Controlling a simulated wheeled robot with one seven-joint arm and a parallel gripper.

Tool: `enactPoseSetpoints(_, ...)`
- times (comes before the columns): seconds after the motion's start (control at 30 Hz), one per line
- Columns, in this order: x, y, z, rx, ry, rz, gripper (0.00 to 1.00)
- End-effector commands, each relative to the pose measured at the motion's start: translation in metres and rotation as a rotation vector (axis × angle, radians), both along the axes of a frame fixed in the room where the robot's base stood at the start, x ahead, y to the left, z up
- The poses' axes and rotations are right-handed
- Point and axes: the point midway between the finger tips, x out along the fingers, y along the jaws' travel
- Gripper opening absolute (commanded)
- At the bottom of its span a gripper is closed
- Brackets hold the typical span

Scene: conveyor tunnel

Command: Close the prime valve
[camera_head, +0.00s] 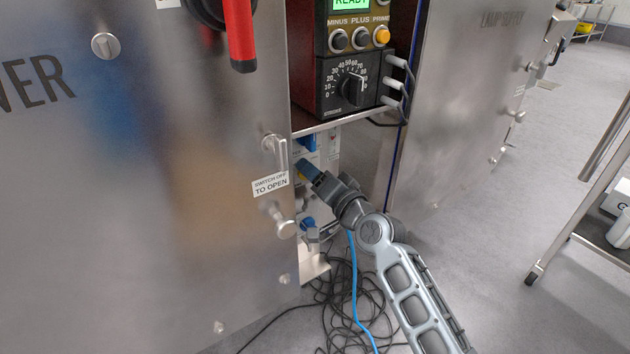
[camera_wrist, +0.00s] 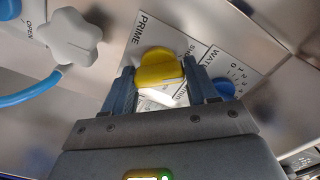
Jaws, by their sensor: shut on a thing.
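The prime valve has a yellow knob (camera_wrist: 158,70), seen in the wrist view on a pale panel beside the printed word PRIME. My gripper (camera_wrist: 160,82) has one finger on each side of the yellow knob and is shut on it. In the head view my gripper (camera_head: 308,170) reaches into the narrow gap below the control box, and the knob is mostly hidden there by the fingers. I cannot read the valve's exact setting.
A white star-shaped knob (camera_wrist: 70,38) with a blue hose is left of my gripper, and a blue knob (camera_wrist: 224,88) is right. A steel door (camera_head: 150,180) borders the gap. Black cables (camera_head: 345,300) lie on the floor. A cart (camera_head: 590,200) stands at right.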

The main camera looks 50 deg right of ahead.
Motion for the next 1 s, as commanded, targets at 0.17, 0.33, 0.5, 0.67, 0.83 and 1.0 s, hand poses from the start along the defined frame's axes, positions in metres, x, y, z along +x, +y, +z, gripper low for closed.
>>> enactPoseSetpoints(0.17,0.0001,0.0012,-0.0027,-0.081,0.027,0.003,0.28)
enactPoseSetpoints(0.33,0.0001,0.0012,-0.0023,-0.125,0.041,0.003,0.28)
enactPoseSetpoints(0.5,0.0001,0.0012,-0.0018,-0.143,0.046,0.003,0.28)
enactPoseSetpoints(0.67,0.0002,0.0012,-0.0017,-0.146,0.047,0.003,0.28)
enactPoseSetpoints(0.83,0.0002,0.0013,-0.0018,-0.146,0.047,0.003,0.28)
enactPoseSetpoints(1.0,0.0001,0.0011,-0.0015,-0.145,0.046,0.002,0.70)
